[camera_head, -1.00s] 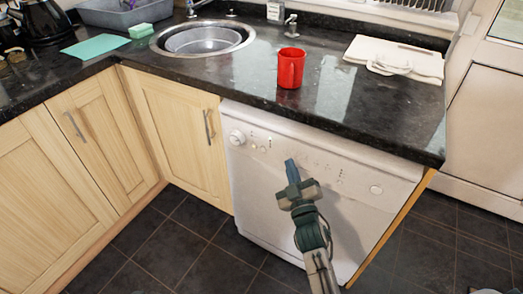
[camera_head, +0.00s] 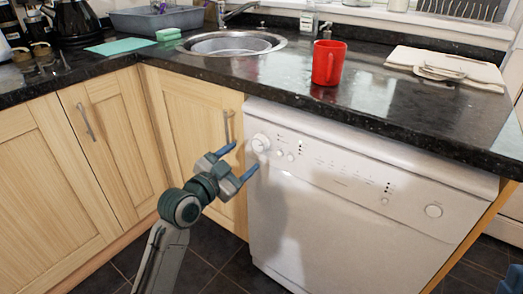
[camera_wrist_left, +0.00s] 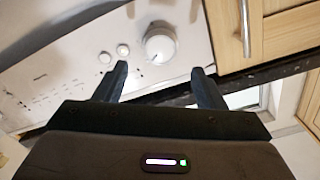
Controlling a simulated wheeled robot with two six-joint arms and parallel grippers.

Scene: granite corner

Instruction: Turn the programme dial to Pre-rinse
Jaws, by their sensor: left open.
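The programme dial (camera_head: 260,143) is a round white knob at the left end of the white dishwasher's (camera_head: 340,205) control panel. In the left wrist view the dial (camera_wrist_left: 160,43) appears beyond and between my fingertips, its pointer position too small to read. My left gripper (camera_head: 241,159) is open and empty, just left of the dial and pointing at the panel. In the wrist view its two fingers (camera_wrist_left: 159,70) are spread apart, and I see no contact with the dial.
Two small buttons (camera_wrist_left: 114,53) sit beside the dial. A cabinet handle (camera_head: 228,127) is close to my left gripper. The dark granite worktop (camera_head: 400,100) overhangs the panel and holds a red mug (camera_head: 328,63). The floor before the dishwasher is partly visible.

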